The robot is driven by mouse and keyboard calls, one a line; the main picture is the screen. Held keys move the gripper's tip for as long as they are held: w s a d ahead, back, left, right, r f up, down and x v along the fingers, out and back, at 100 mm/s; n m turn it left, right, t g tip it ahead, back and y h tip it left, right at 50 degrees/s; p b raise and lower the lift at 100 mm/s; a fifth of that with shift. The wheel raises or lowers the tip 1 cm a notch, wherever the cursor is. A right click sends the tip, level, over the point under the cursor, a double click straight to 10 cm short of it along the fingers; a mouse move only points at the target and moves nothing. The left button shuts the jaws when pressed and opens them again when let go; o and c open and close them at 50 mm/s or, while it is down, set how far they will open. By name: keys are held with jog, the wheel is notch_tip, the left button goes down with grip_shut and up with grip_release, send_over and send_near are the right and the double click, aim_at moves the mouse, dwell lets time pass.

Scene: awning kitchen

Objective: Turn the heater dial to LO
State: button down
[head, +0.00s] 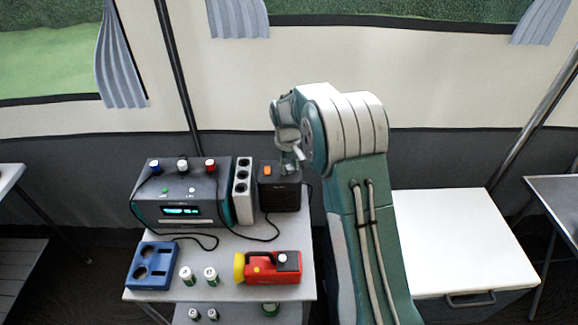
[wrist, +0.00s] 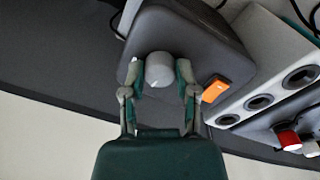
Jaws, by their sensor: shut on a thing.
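The heater (head: 280,196) is a dark box with an orange switch (head: 267,171), standing at the back right of the small table. In the wrist view its top face (wrist: 195,38) shows the orange switch (wrist: 215,88) and a pale grey round dial (wrist: 158,69). My gripper (wrist: 160,76) is shut on the dial, with one finger on each side of it. In the head view my gripper (head: 291,160) reaches down to the heater's top right, and the dial is hidden there. I cannot read any LO mark or the dial's setting.
A white socket strip (head: 243,190) stands close beside the heater's left. Left of it is a grey power unit (head: 180,195) with several knobs and cables. A red-and-yellow lantern (head: 272,267), a blue holder (head: 153,266) and batteries (head: 187,275) lie in front.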

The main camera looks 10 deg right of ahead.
jog(key=shift+s+f+n, duration=0.1)
jog(key=shift+f+n, duration=0.1)
jog(key=shift+n, duration=0.2)
jog(key=shift+c, duration=1.8)
grip_release()
jog(key=shift+r, duration=0.1)
notch_tip(320, 180, up, 12)
jog(key=shift+a, duration=0.4)
